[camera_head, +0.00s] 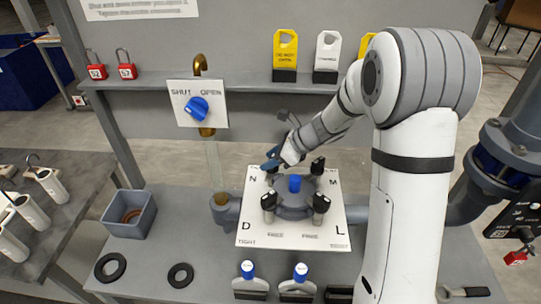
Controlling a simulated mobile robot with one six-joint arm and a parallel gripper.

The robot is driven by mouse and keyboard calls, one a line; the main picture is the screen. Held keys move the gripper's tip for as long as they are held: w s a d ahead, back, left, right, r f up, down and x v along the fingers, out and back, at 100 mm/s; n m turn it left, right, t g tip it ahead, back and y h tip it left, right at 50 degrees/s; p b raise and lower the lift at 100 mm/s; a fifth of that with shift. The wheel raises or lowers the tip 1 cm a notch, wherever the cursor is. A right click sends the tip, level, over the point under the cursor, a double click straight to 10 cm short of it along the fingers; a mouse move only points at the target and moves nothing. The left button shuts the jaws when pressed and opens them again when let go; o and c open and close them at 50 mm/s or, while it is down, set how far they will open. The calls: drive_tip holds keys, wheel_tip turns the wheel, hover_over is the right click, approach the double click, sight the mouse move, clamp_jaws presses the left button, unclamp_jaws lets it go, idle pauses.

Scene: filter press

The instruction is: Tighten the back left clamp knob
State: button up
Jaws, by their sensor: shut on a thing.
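The filter press (292,209) is a round grey body on a white lettered plate (258,238), with a blue cap (295,184) at its centre. Dark clamp knobs stand around it: front left (268,202), front right (321,203) and back right (317,165). My gripper (273,163) reaches in from the upper right and is shut at the back left corner, by the letter N. The back left clamp knob is mostly hidden by the gripper, so its turn angle cannot be read.
A blue valve handle (198,108) on a SHUT/OPEN plate stands behind left. A grey bin (130,215) and black rings (111,267) lie left on the bench. Blue-capped bottles (248,271) stand in front. A grey pipe (472,195) runs right.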

sight(317, 160)
drive_tip(key=shift+n+g+p, duration=0.3)
drive_tip(key=shift+n+g, duration=0.7)
drive_tip(key=shift+n, duration=0.3)
drive_tip(key=o, duration=1)
drive_tip(key=shift+d+r+b, duration=0.35)
drive_tip(key=shift+d+b, duration=0.15)
drive_tip(key=shift+b, duration=0.1)
drive_tip(key=d+b, duration=0.1)
drive_tip(key=d, duration=0.5)
drive_tip(key=d+b, duration=0.1)
drive_tip(key=d, duration=0.5)
drive_tip(key=shift+s+r, duration=0.1)
drive_tip(key=shift+s, duration=0.1)
drive_tip(key=shift+c, duration=0.3)
